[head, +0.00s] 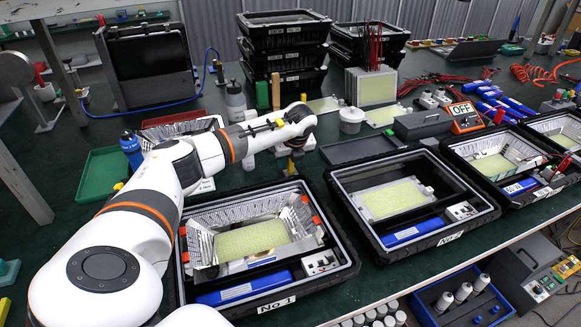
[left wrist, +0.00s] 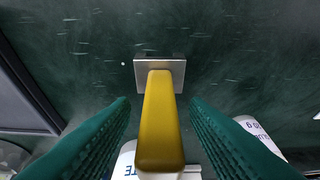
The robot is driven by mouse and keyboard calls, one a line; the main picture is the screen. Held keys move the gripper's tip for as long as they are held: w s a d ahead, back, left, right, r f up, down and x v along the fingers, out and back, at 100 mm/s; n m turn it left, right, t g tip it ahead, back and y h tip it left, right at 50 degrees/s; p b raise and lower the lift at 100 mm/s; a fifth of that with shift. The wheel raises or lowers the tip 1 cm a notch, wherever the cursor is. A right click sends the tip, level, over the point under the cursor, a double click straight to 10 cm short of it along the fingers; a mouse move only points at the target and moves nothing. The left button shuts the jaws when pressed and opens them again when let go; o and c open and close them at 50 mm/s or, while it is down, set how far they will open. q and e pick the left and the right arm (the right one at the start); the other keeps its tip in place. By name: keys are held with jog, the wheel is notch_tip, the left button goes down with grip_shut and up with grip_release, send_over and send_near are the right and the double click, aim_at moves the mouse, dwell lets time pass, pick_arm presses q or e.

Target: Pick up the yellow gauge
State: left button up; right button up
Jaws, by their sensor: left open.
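The yellow gauge (left wrist: 159,120) stands on a square metal base (left wrist: 160,68) on the dark green bench top. In the left wrist view it lies between the two green fingers of my left gripper (left wrist: 158,102), with a gap visible on each side. The gripper is open. In the head view my left gripper (head: 292,148) points down over the gauge (head: 290,166), behind the No 1 housing, and hides part of it. My right gripper is not in view.
The No 1 housing (head: 262,303) stands just in front of the gauge, with another open housing (head: 470,208) to its right. A white tub (head: 351,121) and stacked black housings (head: 284,38) are behind. A green tray (head: 101,174) is at left.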

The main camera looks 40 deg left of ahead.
pick_arm(q)
jog(key=shift+c, duration=0.2)
grip_shut()
notch_tip(320, 180, up, 10)
dwell(0.6)
